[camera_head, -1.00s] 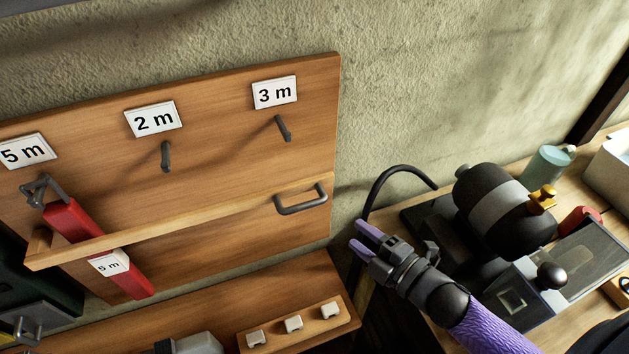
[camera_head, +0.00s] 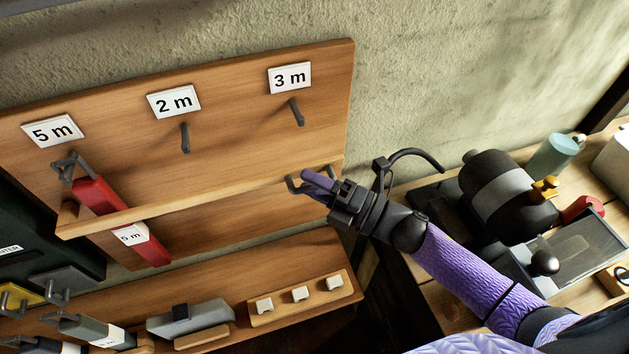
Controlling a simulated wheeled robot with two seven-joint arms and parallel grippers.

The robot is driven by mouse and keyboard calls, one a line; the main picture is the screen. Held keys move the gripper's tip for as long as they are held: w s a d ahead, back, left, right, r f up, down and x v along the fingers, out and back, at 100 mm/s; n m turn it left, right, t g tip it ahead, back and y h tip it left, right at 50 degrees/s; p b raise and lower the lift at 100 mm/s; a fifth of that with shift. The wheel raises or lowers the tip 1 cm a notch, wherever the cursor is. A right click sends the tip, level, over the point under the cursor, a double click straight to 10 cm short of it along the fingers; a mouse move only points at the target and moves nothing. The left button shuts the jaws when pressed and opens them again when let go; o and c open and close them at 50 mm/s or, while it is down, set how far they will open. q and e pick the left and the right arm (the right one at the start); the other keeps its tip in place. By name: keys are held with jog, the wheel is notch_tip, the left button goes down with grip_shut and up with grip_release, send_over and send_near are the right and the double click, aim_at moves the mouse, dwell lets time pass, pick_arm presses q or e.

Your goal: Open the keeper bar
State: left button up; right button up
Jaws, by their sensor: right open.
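The keeper bar (camera_head: 200,202) is a wooden rail across the lower part of the wooden wall board (camera_head: 235,115). Its grey handle (camera_head: 291,186) is at the right end, partly hidden by my right gripper. A red strap (camera_head: 98,195) with a "5 m" tag hangs on the left hook (camera_head: 70,165) and passes behind the bar. My right gripper (camera_head: 318,183) is open, with its purple fingertips at the handle. I cannot tell whether the fingers are around it or touching it. My left gripper is not in view.
Two empty hooks (camera_head: 185,138) stick out under the "2 m" and "3 m" signs. A shelf (camera_head: 235,340) below holds a block with white pieces (camera_head: 300,294) and a grey tool (camera_head: 190,318). A bench at right carries a motor (camera_head: 505,195) and a teal can (camera_head: 556,155).

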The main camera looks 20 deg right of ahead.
grip_shut()
dwell(1.4)
